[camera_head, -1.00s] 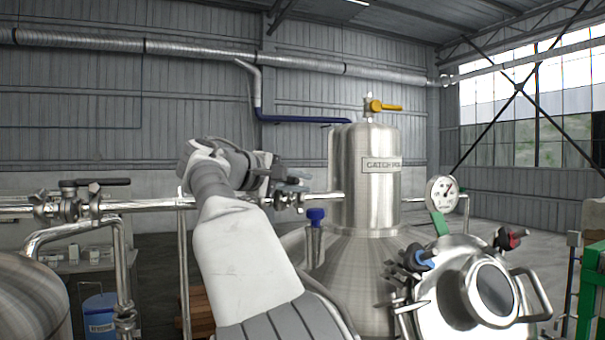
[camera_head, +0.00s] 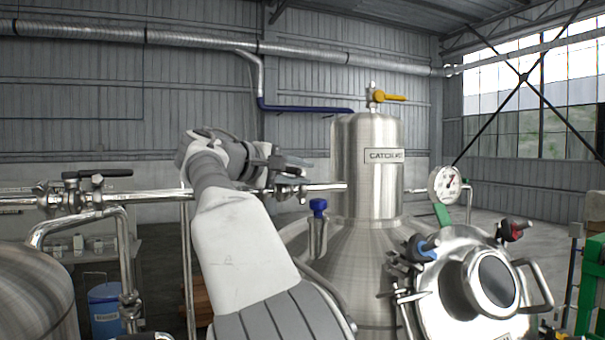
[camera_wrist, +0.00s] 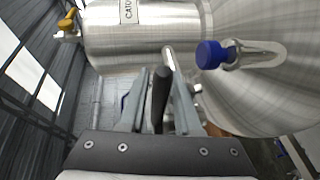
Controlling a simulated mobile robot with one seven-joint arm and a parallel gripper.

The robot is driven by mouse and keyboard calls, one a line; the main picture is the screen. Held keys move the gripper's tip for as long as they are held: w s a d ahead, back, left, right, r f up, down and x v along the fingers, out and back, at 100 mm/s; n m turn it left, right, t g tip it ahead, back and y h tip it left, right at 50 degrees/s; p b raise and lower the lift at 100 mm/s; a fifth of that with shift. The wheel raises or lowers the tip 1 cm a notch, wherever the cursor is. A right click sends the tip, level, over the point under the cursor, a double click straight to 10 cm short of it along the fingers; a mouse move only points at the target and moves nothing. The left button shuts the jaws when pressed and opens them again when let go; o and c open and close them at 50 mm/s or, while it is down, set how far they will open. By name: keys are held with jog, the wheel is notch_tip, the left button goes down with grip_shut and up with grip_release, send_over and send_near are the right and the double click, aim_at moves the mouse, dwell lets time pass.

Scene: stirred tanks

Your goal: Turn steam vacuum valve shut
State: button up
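A black lever handle (camera_wrist: 161,92) stands between the two grey fingers of my gripper (camera_wrist: 160,88) in the wrist view. A narrow gap shows beside the handle, so the fingers look open around it. In the head view my gripper (camera_head: 297,172) is at a metal valve (camera_head: 288,191) on the horizontal steel pipe (camera_head: 328,187), left of the catch pot (camera_head: 372,195). My wrist and fingers hide most of that valve and its handle there. No label shows on the valve.
Another black-handled valve (camera_head: 84,178) sits on the pipe at the left. A yellow-handled valve (camera_head: 388,96) tops the catch pot. A blue-capped fitting (camera_head: 318,208), a pressure gauge (camera_head: 445,184) and a round hatch (camera_head: 488,284) stand right of my arm.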

jog(key=v, duration=1.7)
